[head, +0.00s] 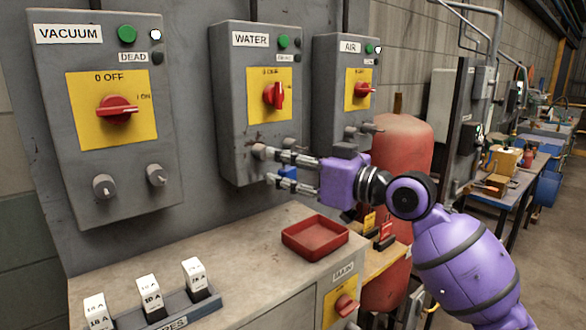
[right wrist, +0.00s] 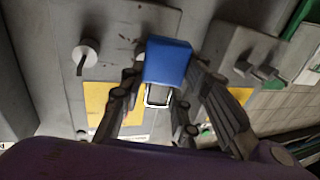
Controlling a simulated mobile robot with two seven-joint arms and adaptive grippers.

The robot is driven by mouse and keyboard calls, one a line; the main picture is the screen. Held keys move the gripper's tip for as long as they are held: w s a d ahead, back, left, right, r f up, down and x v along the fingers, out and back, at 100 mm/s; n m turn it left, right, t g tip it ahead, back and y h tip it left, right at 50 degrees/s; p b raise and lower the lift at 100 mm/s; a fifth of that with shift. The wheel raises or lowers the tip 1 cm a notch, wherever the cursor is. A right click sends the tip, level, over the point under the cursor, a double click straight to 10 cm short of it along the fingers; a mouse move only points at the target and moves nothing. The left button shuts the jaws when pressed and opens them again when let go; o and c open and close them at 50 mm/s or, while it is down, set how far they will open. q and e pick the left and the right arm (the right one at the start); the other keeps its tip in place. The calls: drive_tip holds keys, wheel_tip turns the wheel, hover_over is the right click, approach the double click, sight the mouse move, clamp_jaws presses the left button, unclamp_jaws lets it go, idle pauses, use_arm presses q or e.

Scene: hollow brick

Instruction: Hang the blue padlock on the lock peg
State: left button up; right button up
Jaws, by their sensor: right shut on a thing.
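The blue padlock (head: 289,173) is between the fingers of my right gripper (head: 268,166), in front of the lower part of the WATER box (head: 232,110). In the right wrist view the padlock body (right wrist: 168,60) is held between both fingers, with its pale shackle (right wrist: 157,97) toward the palm side. My right gripper is shut on it. A grey lock peg (head: 259,150) shows at the WATER box's lower left, close to the fingertips; the fingers partly cover this area. I cannot tell whether padlock and peg touch. My left gripper is not in view.
The VACUUM box (head: 103,140) with two pegs stands left, the AIR box (head: 345,90) right. Below are a bench (head: 230,250) with a red tray (head: 315,238) and a rack of white fuses (head: 165,315). A red tank (head: 405,150) stands behind my right arm.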

sight(264, 159)
drive_tip(key=shift+w+a+f+b, duration=0.15)
drive_tip(key=shift+w+a+b, duration=0.15)
drive_tip(key=shift+w+a, duration=0.45)
drive_tip(key=shift+w+a+f+b, duration=0.1)
drive_tip(key=shift+w+a+b, duration=0.3)
drive_tip(key=shift+w, duration=0.5)
drive_tip(key=shift+w+a, duration=0.15)
drive_tip(key=shift+w, duration=0.05)
clamp_jaws()
drive_tip(key=shift+w+a+f, duration=0.25)
drive_tip(key=shift+w+f, duration=0.1)
drive_tip(key=shift+w+a, duration=0.15)
drive_tip(key=shift+a, duration=0.05)
